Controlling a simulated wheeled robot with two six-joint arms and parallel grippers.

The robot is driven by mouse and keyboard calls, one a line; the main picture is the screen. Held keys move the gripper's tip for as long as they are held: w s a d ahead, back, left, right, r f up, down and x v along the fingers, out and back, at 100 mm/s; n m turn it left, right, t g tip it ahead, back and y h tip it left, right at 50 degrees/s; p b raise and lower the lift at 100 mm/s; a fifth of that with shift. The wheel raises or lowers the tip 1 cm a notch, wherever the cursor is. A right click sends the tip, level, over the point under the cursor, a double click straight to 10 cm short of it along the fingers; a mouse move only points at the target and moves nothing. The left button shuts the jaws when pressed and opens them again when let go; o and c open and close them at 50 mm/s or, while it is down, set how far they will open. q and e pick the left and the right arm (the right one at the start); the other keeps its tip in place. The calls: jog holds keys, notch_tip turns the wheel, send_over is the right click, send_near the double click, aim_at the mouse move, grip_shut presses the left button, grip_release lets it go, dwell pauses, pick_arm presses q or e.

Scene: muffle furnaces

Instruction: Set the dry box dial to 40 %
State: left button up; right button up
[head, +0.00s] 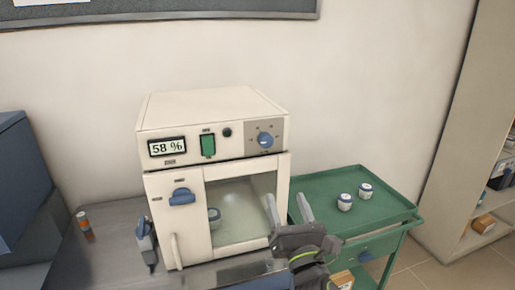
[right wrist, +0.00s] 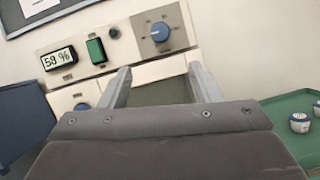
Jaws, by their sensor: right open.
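The dry box (head: 215,105) is a cream cabinet on a metal bench. Its display (head: 167,147) reads 58 %. The blue dial (head: 265,139) sits on a grey plate at the right of its top panel; it also shows in the right wrist view (right wrist: 159,32), above and beyond the fingers. My right gripper (head: 287,209) is open and empty, in front of the box's lower right side and below the dial, not touching it. Its two fingers also show in the right wrist view (right wrist: 160,84). My left gripper is not in view.
A green switch (head: 208,146) and a black knob (head: 227,132) are left of the dial. The box's glass door (head: 240,208) shows a jar inside. A green cart (head: 325,188) with two jars stands at right. A blue handle (head: 182,197) and a door bar (head: 176,251) stick out in front.

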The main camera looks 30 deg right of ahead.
aim_at(268, 142)
jog(key=p+x, duration=0.3)
jog(key=x, duration=1.4)
jog(key=shift+w+p, duration=0.1)
jog(key=shift+p, duration=0.25)
jog(key=c, duration=1)
